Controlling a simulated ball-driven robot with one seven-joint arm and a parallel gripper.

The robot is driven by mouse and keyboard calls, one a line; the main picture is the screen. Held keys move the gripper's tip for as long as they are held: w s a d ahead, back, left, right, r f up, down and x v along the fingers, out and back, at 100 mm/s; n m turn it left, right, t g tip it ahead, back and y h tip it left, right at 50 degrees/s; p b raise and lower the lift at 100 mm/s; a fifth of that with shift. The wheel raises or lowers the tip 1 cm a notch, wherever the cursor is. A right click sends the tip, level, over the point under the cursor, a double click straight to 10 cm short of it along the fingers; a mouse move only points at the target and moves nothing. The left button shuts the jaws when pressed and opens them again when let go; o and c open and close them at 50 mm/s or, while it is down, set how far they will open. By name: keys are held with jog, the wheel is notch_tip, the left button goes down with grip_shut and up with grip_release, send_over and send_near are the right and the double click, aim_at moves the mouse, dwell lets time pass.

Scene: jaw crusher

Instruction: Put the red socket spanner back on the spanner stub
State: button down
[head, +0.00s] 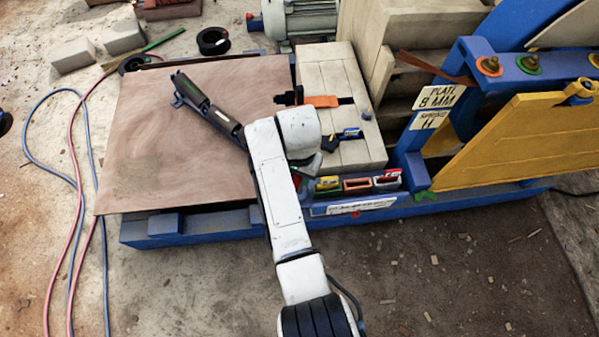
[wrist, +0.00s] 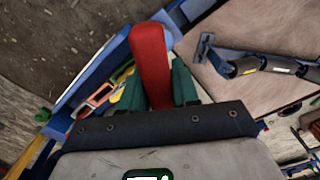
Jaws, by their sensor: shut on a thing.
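The red socket spanner (wrist: 151,55) sits between the two green fingers of my gripper (wrist: 158,72) in the wrist view. The fingers are shut on it, and its red end points away from the wrist. Its lower part is hidden by the dark gripper body. In the head view my gripper is mostly hidden behind my white wrist, over the front edge of the pale block. I cannot pick out the spanner stub for certain in either view.
Small coloured holders (head: 357,184) line the blue base rail. A black hand tool (head: 207,109) lies on the brown board (head: 150,150). A yellow plate (head: 520,140) stands at right.

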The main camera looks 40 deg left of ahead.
jog(key=shift+f, duration=0.4)
jog(key=c, duration=0.8)
grip_release()
jog(key=shift+o, duration=0.2)
notch_tip(320, 180, up, 11)
jog(key=shift+f, duration=0.1)
